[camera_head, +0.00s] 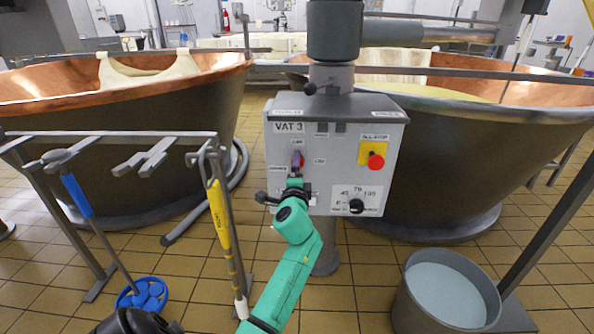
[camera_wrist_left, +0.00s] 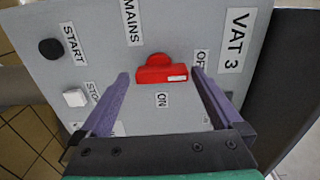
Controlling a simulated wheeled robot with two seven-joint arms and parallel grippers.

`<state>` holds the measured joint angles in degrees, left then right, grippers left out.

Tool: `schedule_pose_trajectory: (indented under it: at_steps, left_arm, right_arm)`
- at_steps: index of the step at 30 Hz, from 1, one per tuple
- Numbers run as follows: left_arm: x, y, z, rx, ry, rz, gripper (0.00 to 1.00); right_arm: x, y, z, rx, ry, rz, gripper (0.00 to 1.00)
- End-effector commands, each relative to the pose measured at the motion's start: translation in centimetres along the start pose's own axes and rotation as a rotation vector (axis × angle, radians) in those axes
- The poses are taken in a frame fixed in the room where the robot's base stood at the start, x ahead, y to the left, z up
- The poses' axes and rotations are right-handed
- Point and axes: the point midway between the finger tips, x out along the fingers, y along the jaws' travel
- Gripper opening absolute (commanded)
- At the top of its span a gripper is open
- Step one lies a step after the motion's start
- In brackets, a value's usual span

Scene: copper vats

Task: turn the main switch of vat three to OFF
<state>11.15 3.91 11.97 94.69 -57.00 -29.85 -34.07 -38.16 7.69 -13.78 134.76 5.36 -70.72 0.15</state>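The grey VAT 3 control box (camera_head: 335,150) stands on a post in the middle of the head view. Its red main switch handle (camera_wrist_left: 162,70) lies between my left gripper's purple fingers (camera_wrist_left: 160,76) in the wrist view. A narrow gap shows on each side, so the gripper looks open around the handle. The handle's white mark is at its right end, toward the partly hidden OFF label (camera_wrist_left: 201,58). The ON label (camera_wrist_left: 162,100) is below the handle. In the head view my left gripper (camera_head: 297,163) largely covers the switch. My right gripper is not in view.
A black START button (camera_wrist_left: 51,49) and white STOP button (camera_wrist_left: 75,97) are beside the switch. A red stop button (camera_head: 376,161) and a black knob (camera_head: 356,206) are on the box's right. Copper vats stand left (camera_head: 190,120) and right (camera_head: 450,150). A bucket (camera_head: 400,308) is lower right.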

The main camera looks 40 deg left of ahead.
Motion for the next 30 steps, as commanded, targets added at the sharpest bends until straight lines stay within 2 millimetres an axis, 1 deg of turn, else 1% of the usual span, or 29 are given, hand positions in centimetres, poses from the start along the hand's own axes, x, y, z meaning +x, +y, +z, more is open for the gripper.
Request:
schedule_pose_trajectory:
  at_steps: [5, 8, 11, 14, 18, 21, 25, 30]
  left_arm:
    - [-0.2, -0.1, 0.0, 0.002, 0.0, -0.002, 1.0]
    - [-1.2, -0.1, -0.1, 0.002, 0.001, -0.001, 1.0]
    - [-3.2, -0.2, 0.0, 0.001, 0.0, 0.001, 1.0]
    - [-5.9, -0.1, 0.0, 0.0, 0.001, 0.002, 1.0]
    - [-10.1, 0.2, 0.0, 0.001, 0.0, 0.003, 1.0]
    - [-12.5, 0.2, 0.1, 0.0, -0.001, 0.003, 1.0]
    - [-14.2, 0.1, 0.0, -0.001, 0.0, 0.002, 1.0]
    - [-14.6, 0.0, 0.0, 0.0, -0.001, -0.001, 1.0]
  right_arm:
    - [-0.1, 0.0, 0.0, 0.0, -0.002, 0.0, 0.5]
    - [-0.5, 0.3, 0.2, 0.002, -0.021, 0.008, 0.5]
    - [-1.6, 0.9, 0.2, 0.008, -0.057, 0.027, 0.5]
    - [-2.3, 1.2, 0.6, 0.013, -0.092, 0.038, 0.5]
    - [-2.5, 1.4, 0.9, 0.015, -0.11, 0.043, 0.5]
    - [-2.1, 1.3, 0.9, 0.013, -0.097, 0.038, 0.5]
    - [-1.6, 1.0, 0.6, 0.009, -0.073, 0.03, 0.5]
    - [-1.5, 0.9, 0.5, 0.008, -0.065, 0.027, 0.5]
